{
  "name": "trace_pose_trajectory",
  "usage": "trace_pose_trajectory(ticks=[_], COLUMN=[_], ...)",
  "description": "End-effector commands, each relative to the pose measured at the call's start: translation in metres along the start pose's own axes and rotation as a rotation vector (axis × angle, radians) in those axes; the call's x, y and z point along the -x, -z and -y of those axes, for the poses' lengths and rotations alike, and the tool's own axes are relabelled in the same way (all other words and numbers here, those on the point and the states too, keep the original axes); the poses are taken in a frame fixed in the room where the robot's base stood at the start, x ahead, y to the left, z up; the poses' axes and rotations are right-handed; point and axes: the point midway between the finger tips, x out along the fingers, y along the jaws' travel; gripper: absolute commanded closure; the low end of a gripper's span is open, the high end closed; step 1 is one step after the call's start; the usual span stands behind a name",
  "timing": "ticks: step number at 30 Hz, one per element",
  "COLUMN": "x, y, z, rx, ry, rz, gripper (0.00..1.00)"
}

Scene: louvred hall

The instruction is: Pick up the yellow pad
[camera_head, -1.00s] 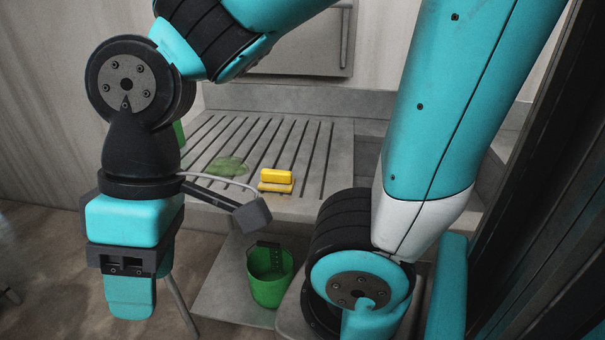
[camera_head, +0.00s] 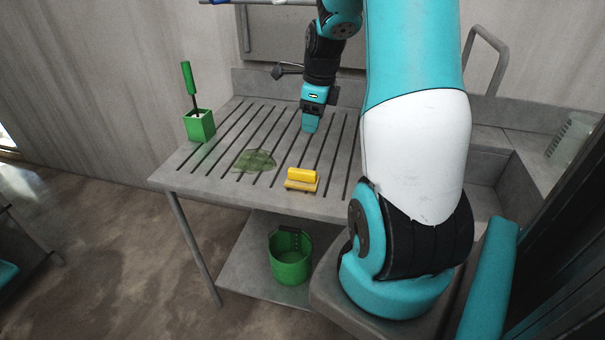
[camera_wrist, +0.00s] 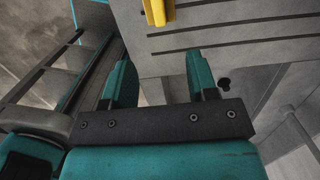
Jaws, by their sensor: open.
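The yellow pad (camera_head: 302,180) lies on the grooved grey counter (camera_head: 215,165), near its front edge, with a raised grip along its top. In the wrist view the yellow pad (camera_wrist: 158,12) shows at the top edge, partly cut off, beyond the fingertips. My gripper (camera_head: 310,125) is above the counter, behind the pad in the head view and apart from it. In the wrist view my gripper (camera_wrist: 160,80) has its two teal fingers spread, with nothing between them.
A green spill (camera_head: 255,161) lies left of the pad. A green holder (camera_head: 200,127) with a green-handled brush stands at the counter's left. A green bucket (camera_head: 290,262) sits on the lower shelf (camera_head: 235,270). A sink (camera_head: 487,170) is at the right.

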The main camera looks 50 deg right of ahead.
Motion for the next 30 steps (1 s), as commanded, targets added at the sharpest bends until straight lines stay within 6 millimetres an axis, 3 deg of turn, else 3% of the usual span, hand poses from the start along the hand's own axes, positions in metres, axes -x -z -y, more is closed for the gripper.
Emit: trace_pose_trajectory(ticks=[15, 23, 30], x=[-0.103, -0.122, -0.154], y=[0.000, -0.001, -0.004], z=[-0.001, -0.001, -0.004], rx=[-0.009, -0.008, -0.007], ry=[-0.004, -0.001, -0.003], rz=[-0.002, -0.001, -0.002], gripper=[0.47, 0.47, 0.47])
